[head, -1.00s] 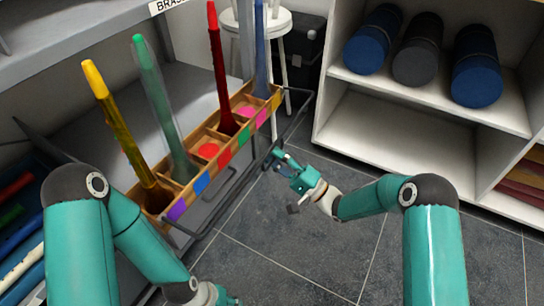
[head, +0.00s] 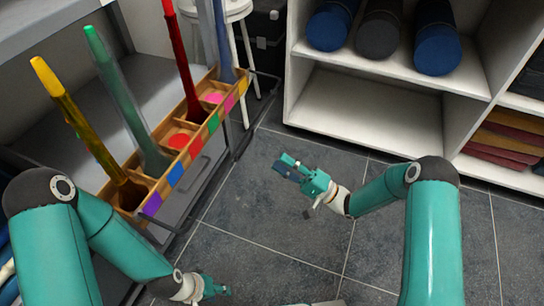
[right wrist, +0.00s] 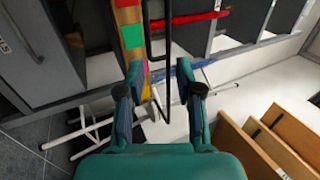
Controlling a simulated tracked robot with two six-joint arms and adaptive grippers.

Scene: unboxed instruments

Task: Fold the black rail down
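The black rail (head: 238,153) is a thin bar frame standing out along the front of the wooden rack (head: 168,160), which holds tall coloured tubes. My right gripper (head: 283,168) is over the floor, to the right of the rail and apart from it. In the right wrist view its fingers (right wrist: 158,85) are spread and empty, with the black rail (right wrist: 168,60) seen beyond, in the gap between them. My left gripper (head: 217,287) is low at the bottom of the head view, away from the rail. Its fingers are too small to judge.
A white shelf (head: 375,112) with dark rolls stands at the back right. A white stool (head: 238,12) stands behind the rack's far end. The tiled floor (head: 270,215) between rack and shelf is clear. Brown boards (right wrist: 270,140) show in the wrist view.

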